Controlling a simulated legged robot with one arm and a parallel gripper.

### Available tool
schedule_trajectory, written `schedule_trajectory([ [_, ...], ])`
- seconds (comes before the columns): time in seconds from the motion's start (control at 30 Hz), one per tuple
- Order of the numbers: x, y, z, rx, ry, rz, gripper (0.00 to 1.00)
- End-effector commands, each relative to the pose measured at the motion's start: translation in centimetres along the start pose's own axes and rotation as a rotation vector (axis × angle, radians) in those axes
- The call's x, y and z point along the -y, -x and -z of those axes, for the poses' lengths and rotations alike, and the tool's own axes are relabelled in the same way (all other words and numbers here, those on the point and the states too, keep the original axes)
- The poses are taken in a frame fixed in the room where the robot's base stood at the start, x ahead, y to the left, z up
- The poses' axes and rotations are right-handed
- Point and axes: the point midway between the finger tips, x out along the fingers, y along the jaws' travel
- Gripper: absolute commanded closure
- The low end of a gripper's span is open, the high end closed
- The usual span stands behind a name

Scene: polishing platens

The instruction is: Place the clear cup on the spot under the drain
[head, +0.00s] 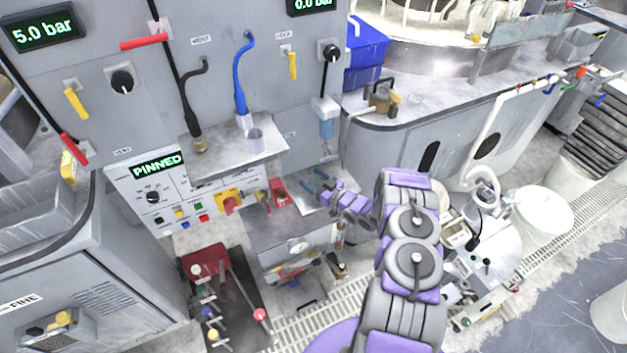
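A small clear cup (255,141) appears to stand upright on the grey metal shelf (225,160) below the end of a blue hose (241,75). No drain is plainly marked. A clear blue-tinted bowl (326,128) hangs under a fitting on the grey wall panel, right of the shelf, and may be linked to it. My gripper (328,196), at the end of my purple and grey arm, is low and to the right of the shelf, apart from the cup. Its fingers are small and blurred against the clutter, so their opening is unclear.
A black hose (193,105) ends above the shelf's left part. A lower bench (280,232) with tools lies beneath the shelf. A red stand with coloured knobs (208,270) is at lower left. The counter (430,100) at right holds a brass valve (380,98).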

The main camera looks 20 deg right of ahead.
Motion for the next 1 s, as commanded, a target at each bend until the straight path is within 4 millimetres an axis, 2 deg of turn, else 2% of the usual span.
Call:
schedule_trajectory([
  [0.03, -0.1, 0.1, 0.0, -0.001, 0.0, -0.001, 0.26],
  [0.23, -0.2, 0.1, 0.0, -0.002, -0.002, -0.001, 0.07],
  [0.57, -0.2, 0.4, 0.2, -0.001, -0.001, -0.002, 0.06],
  [0.67, -0.2, 1.5, 0.2, -0.001, -0.001, -0.003, 0.06],
  [1.0, -0.5, 8.4, 0.2, -0.001, -0.005, -0.007, 0.06],
])
